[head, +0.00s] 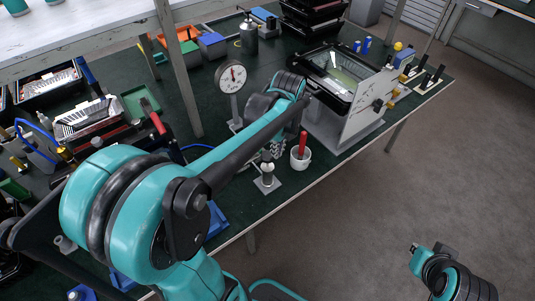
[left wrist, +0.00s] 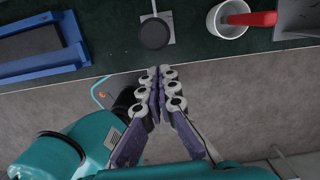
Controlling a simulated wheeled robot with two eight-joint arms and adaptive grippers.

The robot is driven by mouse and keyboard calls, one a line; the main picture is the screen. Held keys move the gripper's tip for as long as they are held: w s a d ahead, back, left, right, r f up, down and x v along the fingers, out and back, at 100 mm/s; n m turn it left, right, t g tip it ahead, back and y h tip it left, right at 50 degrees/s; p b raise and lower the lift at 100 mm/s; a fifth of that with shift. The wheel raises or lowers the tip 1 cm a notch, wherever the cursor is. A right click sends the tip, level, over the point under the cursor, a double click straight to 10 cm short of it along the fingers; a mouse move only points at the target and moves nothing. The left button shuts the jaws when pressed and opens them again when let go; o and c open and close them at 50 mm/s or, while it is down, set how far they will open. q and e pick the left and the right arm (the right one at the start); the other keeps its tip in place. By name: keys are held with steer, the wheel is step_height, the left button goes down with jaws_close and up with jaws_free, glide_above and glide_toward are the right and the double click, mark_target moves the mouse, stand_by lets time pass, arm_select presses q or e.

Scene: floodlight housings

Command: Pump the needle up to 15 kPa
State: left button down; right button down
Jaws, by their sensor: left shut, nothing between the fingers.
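A round white pressure gauge (head: 231,77) stands on a post on the green bench; its needle points roughly upward and the scale is too small to read. A small upright hand pump with a dark knob (head: 267,170) stands on a light plate near the bench's front edge. The left wrist view shows its round black top (left wrist: 153,34) from above. My left gripper (left wrist: 160,71) is shut and empty, its fingertips just off the bench edge and apart from the knob. In the head view the gripper (head: 277,146) is partly hidden by my forearm. My right gripper is out of view.
A white cup with a red-handled tool (head: 300,158) stands right of the pump. A blue tray (left wrist: 40,47) lies to its left. A housing in a light upright fixture (head: 362,108) stands behind to the right. The floor beyond the front edge is clear.

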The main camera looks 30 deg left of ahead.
arm_select(q)
steer(key=r, duration=0.5)
steer(key=shift+s+d+r, duration=0.1)
steer(key=shift+d+r, duration=0.2)
steer(key=shift+r, duration=0.1)
stand_by(1.0)
